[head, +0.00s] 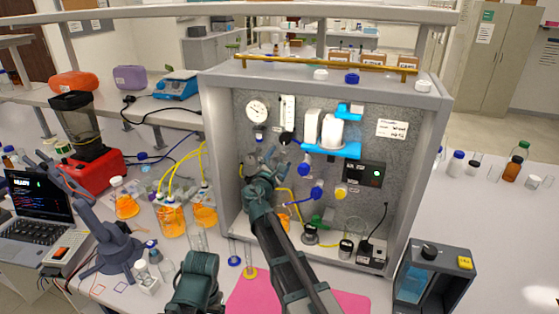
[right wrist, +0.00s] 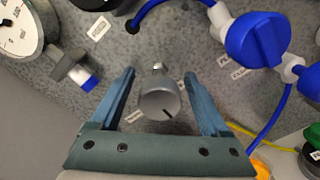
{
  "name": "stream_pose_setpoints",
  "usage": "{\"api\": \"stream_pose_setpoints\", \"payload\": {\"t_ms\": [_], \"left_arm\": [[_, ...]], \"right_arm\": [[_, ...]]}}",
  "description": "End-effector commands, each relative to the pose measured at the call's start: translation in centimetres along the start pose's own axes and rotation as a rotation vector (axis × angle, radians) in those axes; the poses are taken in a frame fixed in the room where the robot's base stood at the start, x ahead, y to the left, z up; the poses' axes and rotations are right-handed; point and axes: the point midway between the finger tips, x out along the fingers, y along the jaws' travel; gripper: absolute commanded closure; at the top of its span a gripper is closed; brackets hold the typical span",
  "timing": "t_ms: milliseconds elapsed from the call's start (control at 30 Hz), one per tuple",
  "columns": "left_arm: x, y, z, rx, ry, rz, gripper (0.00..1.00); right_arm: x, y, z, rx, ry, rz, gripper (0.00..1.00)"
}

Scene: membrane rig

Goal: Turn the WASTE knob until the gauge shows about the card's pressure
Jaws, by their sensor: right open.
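A grey round knob (right wrist: 160,100) with a dark pointer line stands out from the speckled panel; its label cannot be read, so I cannot tell if it is the WASTE knob. My right gripper (right wrist: 160,76) is open, one finger on each side of this knob with gaps. In the head view my right gripper (head: 262,165) is in front of the panel's left half and hides the knob. The round white gauge (head: 257,111) is at the panel's upper left; its reading is too small to tell. The white card (head: 391,129) is at upper right, its writing unreadable. No left fingers show.
Blue valves (head: 304,169) and a blue shelf (head: 331,150) with white bottles are right of my gripper. A grey-blue fitting (right wrist: 72,70) lies left of it. Flasks of orange liquid (head: 171,222) with yellow tubes stand left of the rig. A pink mat (head: 340,292) lies in front.

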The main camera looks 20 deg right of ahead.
Motion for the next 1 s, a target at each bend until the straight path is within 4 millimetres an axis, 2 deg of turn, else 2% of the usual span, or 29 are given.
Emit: {"api": "stream_pose_setpoints", "payload": {"t_ms": [267,700,1000], "left_arm": [[0.00,0.00,0.00,0.000,0.000,0.000,0.20],[0.00,0.00,0.00,0.000,0.000,0.000,0.20],[0.01,0.00,0.00,0.000,0.000,0.000,0.20]], "right_arm": [[0.11,-0.02,0.01,0.000,0.000,0.000,0.20],[0.08,-0.02,0.01,0.000,0.000,0.000,0.98],[0.07,-0.03,0.00,0.032,0.000,0.000,1.00]]}}
